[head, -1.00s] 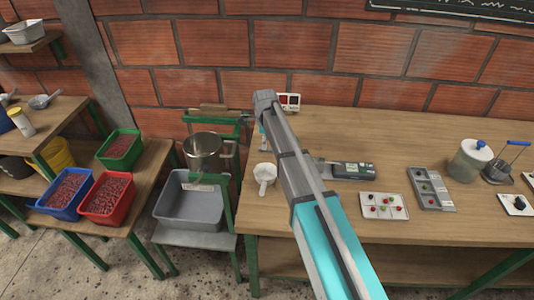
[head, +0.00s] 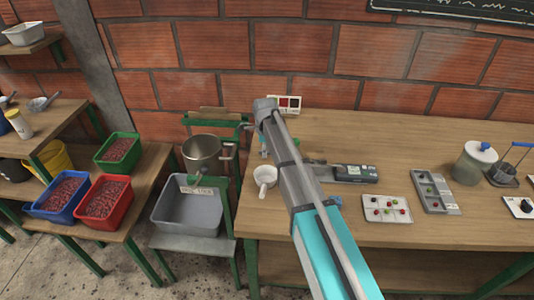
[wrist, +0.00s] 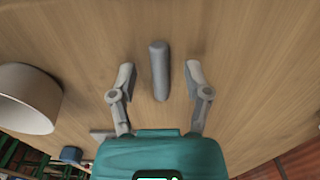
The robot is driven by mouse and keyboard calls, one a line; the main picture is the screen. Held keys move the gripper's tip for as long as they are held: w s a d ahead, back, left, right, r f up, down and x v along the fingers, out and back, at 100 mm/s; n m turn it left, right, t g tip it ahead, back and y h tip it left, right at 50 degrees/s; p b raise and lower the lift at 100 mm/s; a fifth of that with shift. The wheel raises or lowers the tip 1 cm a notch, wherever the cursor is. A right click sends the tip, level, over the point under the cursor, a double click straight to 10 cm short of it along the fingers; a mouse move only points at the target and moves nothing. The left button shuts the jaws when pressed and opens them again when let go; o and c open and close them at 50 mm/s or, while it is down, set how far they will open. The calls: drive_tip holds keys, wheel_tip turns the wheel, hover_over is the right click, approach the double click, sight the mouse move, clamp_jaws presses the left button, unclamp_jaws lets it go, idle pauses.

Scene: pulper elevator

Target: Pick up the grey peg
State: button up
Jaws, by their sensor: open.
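The grey peg (wrist: 159,70) shows in the wrist view, lying on the wooden bench top with its length pointing toward my gripper. My gripper (wrist: 160,76) is open, with one finger to the left of the peg and one to the right. There is a gap on each side, and neither finger touches it. In the head view my arm (head: 300,185) reaches over the bench (head: 380,135) and hides the peg.
A white cup (head: 265,176) stands close left of my arm; it also shows in the wrist view (wrist: 28,98). A dark device (head: 355,173) lies right of the arm, with sample trays (head: 386,217) beyond. A hopper (head: 203,153) stands off the bench's left end.

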drive_tip(key=shift+c, duration=0.3)
clamp_jaws()
drive_tip(key=shift+r, duration=0.15)
wheel_tip(320, 180, up, 3)
drive_tip(key=p, duration=0.3)
drive_tip(key=s+d+r+p, duration=0.4)
drive_tip(key=s+r+p, duration=0.5)
drive_tip(key=s, duration=0.4)
drive_tip(key=shift+s+d+r+p, duration=0.2)
drive_tip(key=shift+r+p, duration=0.15)
drive_tip(key=shift+p, duration=0.15)
idle(0.6)
